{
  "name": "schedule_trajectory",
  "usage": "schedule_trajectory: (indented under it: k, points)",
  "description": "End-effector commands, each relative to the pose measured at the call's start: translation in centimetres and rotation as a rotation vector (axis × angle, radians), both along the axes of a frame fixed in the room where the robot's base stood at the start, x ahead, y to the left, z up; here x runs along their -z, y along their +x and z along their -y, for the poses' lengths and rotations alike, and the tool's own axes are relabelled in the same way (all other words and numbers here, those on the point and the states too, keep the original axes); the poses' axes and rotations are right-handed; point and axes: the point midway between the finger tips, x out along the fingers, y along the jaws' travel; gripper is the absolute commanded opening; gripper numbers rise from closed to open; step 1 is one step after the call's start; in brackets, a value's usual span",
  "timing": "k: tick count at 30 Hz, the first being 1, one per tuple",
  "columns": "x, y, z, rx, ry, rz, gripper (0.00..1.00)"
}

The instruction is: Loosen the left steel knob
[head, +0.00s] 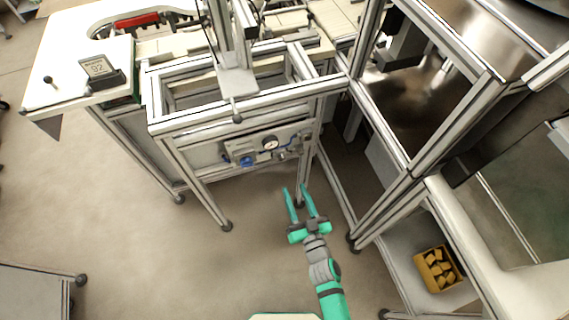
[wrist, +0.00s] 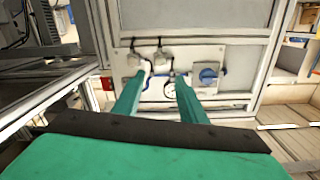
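A pale panel (head: 262,147) on the lower part of the metal frame carries a round gauge (head: 270,142), a blue knob (head: 247,160) and small steel knobs (head: 283,155) to the right of the blue one. In the wrist view the panel appears turned over: two steel knobs (wrist: 159,56) are at left, the blue knob (wrist: 208,75) is at right and the gauge (wrist: 170,90) is partly hidden by a finger. My gripper (head: 295,188) is open, with nothing between its green fingers (wrist: 156,88). It is in front of the panel, apparently apart from the knobs.
Aluminium frame legs (head: 302,170) stand close to the panel's right side. A tall machine frame (head: 400,190) is to the right, with a yellow bin (head: 438,268) on its lower shelf. The floor (head: 180,255) left of my arm is clear.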

Motion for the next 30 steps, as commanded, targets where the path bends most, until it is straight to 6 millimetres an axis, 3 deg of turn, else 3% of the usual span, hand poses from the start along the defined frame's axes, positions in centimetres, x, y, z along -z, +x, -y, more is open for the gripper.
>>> schedule_trajectory:
  k: [8,21,30]
  points:
    - [0.0,2.7,-0.9,-0.007,0.019,0.005,0.38]
    - [0.1,9.3,-3.2,-0.008,0.018,0.003,0.38]
    - [0.1,11.2,-3.6,-0.006,0.017,0.002,0.38]
